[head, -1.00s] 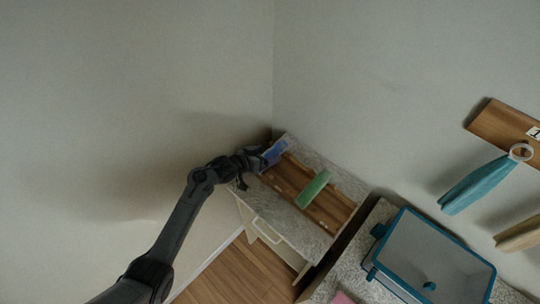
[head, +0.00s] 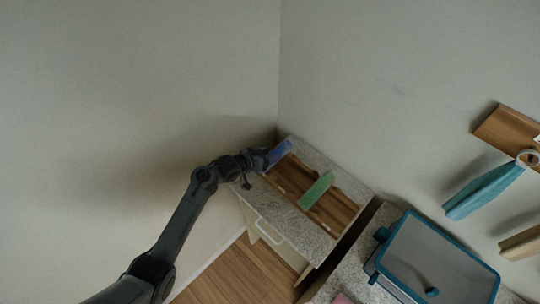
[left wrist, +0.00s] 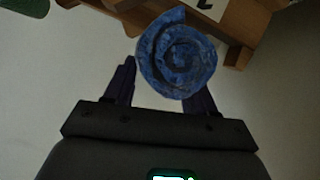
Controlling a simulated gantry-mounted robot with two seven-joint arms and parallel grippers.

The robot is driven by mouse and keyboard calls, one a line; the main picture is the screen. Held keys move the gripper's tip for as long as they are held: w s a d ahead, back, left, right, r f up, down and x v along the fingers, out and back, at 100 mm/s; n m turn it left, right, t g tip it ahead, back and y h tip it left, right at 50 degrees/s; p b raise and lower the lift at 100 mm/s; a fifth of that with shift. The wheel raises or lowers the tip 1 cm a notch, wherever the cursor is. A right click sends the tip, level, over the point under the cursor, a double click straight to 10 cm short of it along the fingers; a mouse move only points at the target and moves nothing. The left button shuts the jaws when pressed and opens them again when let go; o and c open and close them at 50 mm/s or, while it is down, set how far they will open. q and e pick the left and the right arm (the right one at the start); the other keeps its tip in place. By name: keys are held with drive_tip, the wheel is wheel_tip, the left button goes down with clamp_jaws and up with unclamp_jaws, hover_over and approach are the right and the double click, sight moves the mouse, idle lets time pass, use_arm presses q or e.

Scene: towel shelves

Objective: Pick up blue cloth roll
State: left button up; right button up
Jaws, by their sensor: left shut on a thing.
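The blue cloth roll (head: 280,152) is at the left end of the wooden holder on the corner counter. In the left wrist view its spiral end (left wrist: 177,54) faces me between the two fingers. My left gripper (head: 264,158) is at the roll's near end and is shut on it; in the left wrist view the fingers (left wrist: 160,85) stand on either side of the roll. Whether the roll is clear of the holder is hard to tell. My right gripper is not in view.
A green roll (head: 316,190) lies across the wooden holder (head: 336,212), right of the blue one. A blue-rimmed bin (head: 440,262) stands on the counter at right. A teal towel (head: 484,190) hangs from a wall rack (head: 505,128). Walls close in behind the corner.

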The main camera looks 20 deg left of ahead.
sight(269, 154)
use_arm(q)
drive_tip(key=shift+r, duration=0.4)
wheel_tip(269, 154, up, 2)
drive_tip(key=shift+r, duration=0.25)
drive_tip(key=s+d+r+b, duration=0.1)
drive_tip(key=s+d+r, duration=0.1)
drive_tip(key=d+r, duration=0.5)
drive_tip(key=shift+s+d, duration=0.4)
drive_tip(key=shift+d, duration=1.8)
drive_tip(key=shift+r, duration=0.15)
